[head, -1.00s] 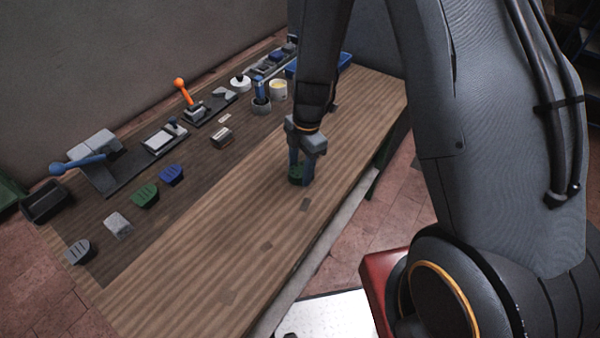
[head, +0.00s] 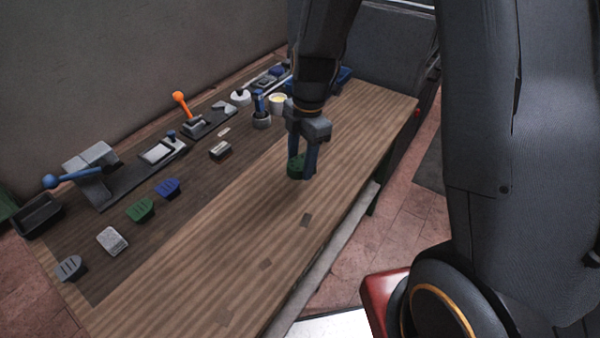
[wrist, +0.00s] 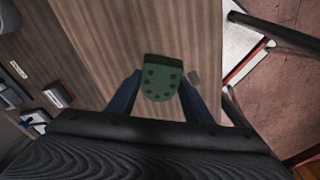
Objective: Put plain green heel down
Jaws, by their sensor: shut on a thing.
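A green heel (head: 296,166) is between the blue fingers of my gripper (head: 303,172) in the head view. My gripper is shut on it and holds it over the bare wooden table top (head: 240,235). In the wrist view the green heel (wrist: 161,78) shows a face with several dark holes, between the two fingertips (wrist: 160,90). Another green heel (head: 140,209), with ridges, lies on the dark strip of the table at the left.
Along the dark strip lie a blue ridged heel (head: 167,188), a light grey block (head: 112,240) and a dark grey ridged heel (head: 70,267). Behind them stand a blue-handled press (head: 85,175) and an orange-knobbed lever (head: 182,105). The table's near part is mostly clear.

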